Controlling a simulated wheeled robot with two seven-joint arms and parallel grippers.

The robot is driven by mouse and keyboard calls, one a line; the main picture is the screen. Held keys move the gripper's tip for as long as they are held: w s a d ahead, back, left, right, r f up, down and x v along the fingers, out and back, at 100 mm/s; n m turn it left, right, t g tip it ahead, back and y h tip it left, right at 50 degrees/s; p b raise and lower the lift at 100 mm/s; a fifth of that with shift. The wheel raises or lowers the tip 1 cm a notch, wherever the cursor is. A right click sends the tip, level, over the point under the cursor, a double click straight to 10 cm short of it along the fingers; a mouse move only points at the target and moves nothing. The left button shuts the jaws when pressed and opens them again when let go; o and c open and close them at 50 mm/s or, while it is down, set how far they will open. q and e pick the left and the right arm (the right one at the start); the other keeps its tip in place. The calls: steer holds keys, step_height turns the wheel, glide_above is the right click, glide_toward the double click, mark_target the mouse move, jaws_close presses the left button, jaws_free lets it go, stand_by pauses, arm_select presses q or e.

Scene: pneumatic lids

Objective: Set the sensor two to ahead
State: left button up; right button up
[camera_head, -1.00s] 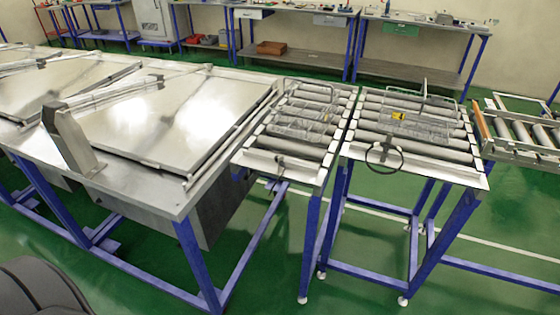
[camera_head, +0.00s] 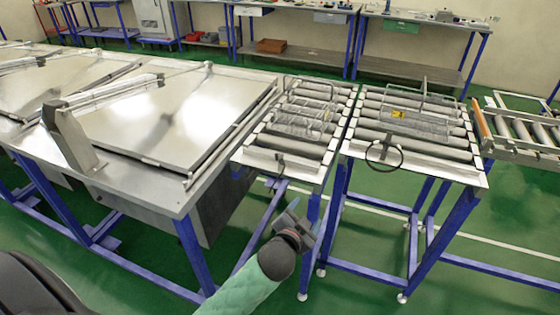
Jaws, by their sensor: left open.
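Two roller tables stand at the middle and right. A small dark sensor-like piece (camera_head: 280,162) is on the front edge plate of the left roller table (camera_head: 262,160). My left gripper (camera_head: 305,217) is open and empty. It is in front of the left roller table's blue legs, below the dark piece in the picture and apart from it. My right gripper is out of view.
A steel bench with flat metal lids (camera_head: 165,110) fills the left. Wire baskets (camera_head: 302,112) lie on the rollers. A further conveyor with an orange edge (camera_head: 480,126) is at right. Blue legs (camera_head: 452,222) stand close by.

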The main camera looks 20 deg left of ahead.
arm_select(q)
steer(key=w+d+r+m+t+h, duration=0.2)
steer(key=w+d+r+m+h, duration=0.1)
steer(key=d+r+m+h, duration=0.3)
steer(key=w+d+r+m+t+h, duration=0.25)
steer(key=d+r+m+h, duration=0.2)
steer(key=r, duration=0.45)
steer(key=d+r+m+g+h, duration=0.3)
steer(key=d+m+g+h, duration=0.35)
steer(key=m, duration=0.55)
steer(key=m+g+y, duration=1.3)
steer(key=m+y, duration=0.1)
steer(key=y, duration=0.3)
glide_above(280, 157)
steer(key=f, duration=0.8)
steer(key=shift+w, duration=0.4)
steer(key=shift+a, duration=0.2)
steer(key=shift+f, duration=0.1)
step_height(280, 157, down, 6)
steer(key=p, duration=0.3)
steer(key=shift+f, duration=0.2)
steer(key=shift+f+p, duration=0.35)
steer(key=shift+f, duration=0.15)
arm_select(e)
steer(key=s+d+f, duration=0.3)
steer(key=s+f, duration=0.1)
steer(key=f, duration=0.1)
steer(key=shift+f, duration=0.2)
